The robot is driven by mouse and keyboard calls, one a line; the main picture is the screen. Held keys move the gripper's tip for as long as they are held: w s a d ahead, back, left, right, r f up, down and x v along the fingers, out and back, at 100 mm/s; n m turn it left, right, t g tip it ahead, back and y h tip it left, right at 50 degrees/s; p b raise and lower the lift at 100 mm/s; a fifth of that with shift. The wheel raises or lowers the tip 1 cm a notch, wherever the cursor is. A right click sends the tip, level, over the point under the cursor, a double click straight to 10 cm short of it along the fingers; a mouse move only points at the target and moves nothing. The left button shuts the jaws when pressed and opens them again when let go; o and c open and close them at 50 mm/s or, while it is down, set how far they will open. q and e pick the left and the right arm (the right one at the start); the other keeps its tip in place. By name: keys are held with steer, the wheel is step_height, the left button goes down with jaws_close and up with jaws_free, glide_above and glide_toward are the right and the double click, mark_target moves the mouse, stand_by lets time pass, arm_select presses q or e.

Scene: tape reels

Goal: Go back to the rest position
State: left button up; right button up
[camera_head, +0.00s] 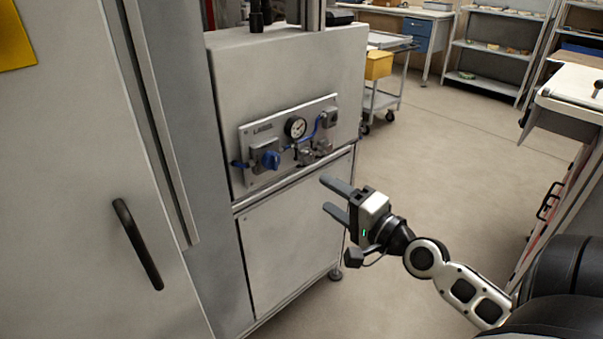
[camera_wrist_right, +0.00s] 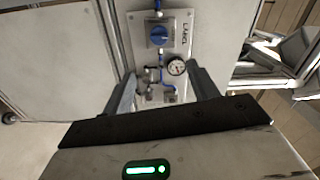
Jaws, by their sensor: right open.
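My right gripper (camera_head: 330,198) is open and empty in the head view, with its two fingers pointing left toward the grey machine cabinet (camera_head: 228,60). It is in front of the cabinet, a little below and to the right of the gauge panel (camera_head: 285,120). In the right wrist view the two fingers of my right gripper (camera_wrist_right: 165,88) are spread apart with nothing between them. Beyond them are the pressure gauge (camera_wrist_right: 177,67) and a blue knob (camera_wrist_right: 158,36) on the panel. My left gripper is not in view.
A tall grey door with a black handle (camera_head: 138,244) stands at the left. A wheeled cart (camera_head: 384,100) with a yellow bin is behind the machine. Shelves (camera_head: 495,60) stand at the back. A white-topped bench (camera_head: 575,90) is at the right. The floor between is clear.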

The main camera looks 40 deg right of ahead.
arm_select(q)
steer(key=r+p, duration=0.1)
steer(key=p, duration=0.1)
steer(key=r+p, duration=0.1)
steer(key=p, duration=0.2)
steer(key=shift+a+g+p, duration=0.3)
arm_select(e)
steer(key=s+a+f+n+g+y, duration=0.1)
steer(key=s+a+f+n+g, duration=0.2)
steer(key=s+a+f+n, duration=0.2)
steer(key=s+a+f+n+g+y, duration=0.1)
steer(key=s+a+f+n+g, duration=0.3)
steer(key=a+f+n, duration=0.3)
steer(key=s+a+n, duration=0.1)
steer(key=a+n, duration=0.4)
steer(key=a, duration=0.5)
steer(key=shift+a+f, duration=0.35)
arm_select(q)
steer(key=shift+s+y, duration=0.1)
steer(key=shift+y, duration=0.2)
arm_select(e)
steer(key=shift+s, duration=0.1)
